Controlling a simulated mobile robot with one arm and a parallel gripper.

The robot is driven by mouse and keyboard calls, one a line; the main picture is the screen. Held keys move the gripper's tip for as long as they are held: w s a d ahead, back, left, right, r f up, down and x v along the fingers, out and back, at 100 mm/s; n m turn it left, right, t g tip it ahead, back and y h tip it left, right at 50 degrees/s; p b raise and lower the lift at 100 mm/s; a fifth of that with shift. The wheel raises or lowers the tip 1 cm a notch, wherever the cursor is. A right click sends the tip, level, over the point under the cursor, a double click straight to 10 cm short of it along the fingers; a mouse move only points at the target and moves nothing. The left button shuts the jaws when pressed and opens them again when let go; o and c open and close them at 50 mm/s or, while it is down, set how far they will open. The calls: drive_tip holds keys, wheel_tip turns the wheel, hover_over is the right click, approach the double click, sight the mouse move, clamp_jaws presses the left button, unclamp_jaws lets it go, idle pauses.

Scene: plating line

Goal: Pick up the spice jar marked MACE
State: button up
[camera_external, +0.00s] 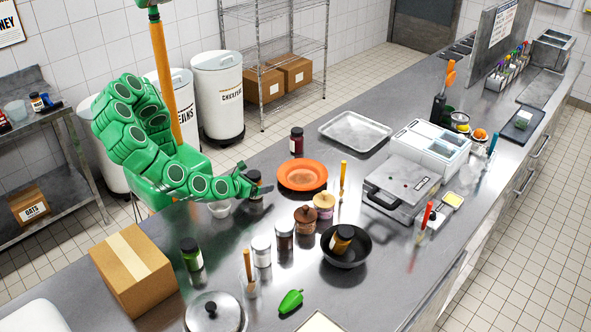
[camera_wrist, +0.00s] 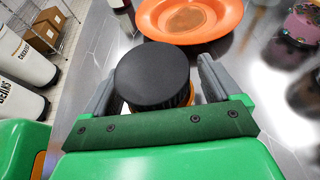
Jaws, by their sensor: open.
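A jar with a black lid (camera_wrist: 152,76) stands between the two grey fingers of my gripper (camera_wrist: 158,84) in the wrist view. The fingers are apart, one on each side of it, and I cannot tell whether either touches it. A little amber shows below the lid; its label is hidden. In the external view my gripper (camera_external: 250,187) is low over the counter at this dark jar (camera_external: 255,176), left of the orange plate. No MACE label is readable on any jar, so I cannot tell which one bears it.
An orange plate (camera_external: 302,188) lies right of my gripper, and a small clear bowl (camera_external: 219,208) is close on its left. A dark red jar (camera_external: 297,143) stands behind. Toward the front are a green jar (camera_external: 192,256), a white-lidded jar (camera_external: 261,254) and a black pan (camera_external: 346,259) holding a jar.

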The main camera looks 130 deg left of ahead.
drive_tip(key=shift+c, duration=0.5)
drive_tip(key=c, duration=1.1)
drive_tip(key=shift+c, duration=0.2)
